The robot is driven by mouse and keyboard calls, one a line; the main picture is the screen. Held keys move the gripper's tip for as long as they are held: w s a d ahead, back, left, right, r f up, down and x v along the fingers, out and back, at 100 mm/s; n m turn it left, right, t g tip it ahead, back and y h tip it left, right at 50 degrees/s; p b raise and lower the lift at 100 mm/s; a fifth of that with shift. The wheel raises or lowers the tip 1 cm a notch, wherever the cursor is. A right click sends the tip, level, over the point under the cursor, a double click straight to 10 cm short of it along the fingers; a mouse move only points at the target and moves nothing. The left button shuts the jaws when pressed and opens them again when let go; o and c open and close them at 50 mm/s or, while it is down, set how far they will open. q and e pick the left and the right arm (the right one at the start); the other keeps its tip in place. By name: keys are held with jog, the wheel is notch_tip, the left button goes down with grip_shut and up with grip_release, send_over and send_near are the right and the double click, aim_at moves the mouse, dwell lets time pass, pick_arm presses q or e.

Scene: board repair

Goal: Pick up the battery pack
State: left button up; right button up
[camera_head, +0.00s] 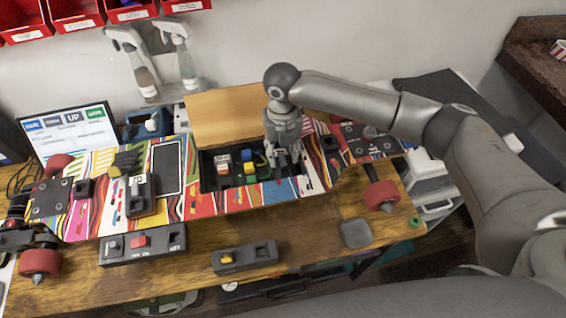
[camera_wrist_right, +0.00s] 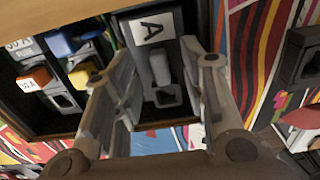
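A dark grey block with a white label "A" (camera_wrist_right: 152,28), which looks like the battery pack, sits upright in the open compartment of the colourful skateboard (camera_head: 215,201). It has a raised grey grip and a socket on its face. My right gripper (camera_wrist_right: 163,118) is open, with one finger on each side of the block's near part. I cannot tell if the fingers touch it. In the head view the right gripper (camera_head: 284,162) reaches down into the compartment's right end and mostly hides the block. My left gripper is not in view.
Blue, yellow and orange plugs (camera_head: 246,168) sit left of the gripper in the compartment. A tan lid (camera_head: 222,115) stands open behind it. Another labelled block (camera_head: 142,200) lies on the board.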

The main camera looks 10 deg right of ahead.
aim_at(282, 157)
jog(key=shift+f, duration=0.75)
grip_shut()
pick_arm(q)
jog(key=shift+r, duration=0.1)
pick_arm(e)
jog(key=shift+r, duration=0.2)
jog(key=shift+w+r, duration=0.15)
jog(key=shift+r, duration=0.15)
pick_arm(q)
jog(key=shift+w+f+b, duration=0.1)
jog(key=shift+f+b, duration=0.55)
pick_arm(e)
notch_tip(282, 157, up, 9)
jog(key=shift+r, duration=0.1)
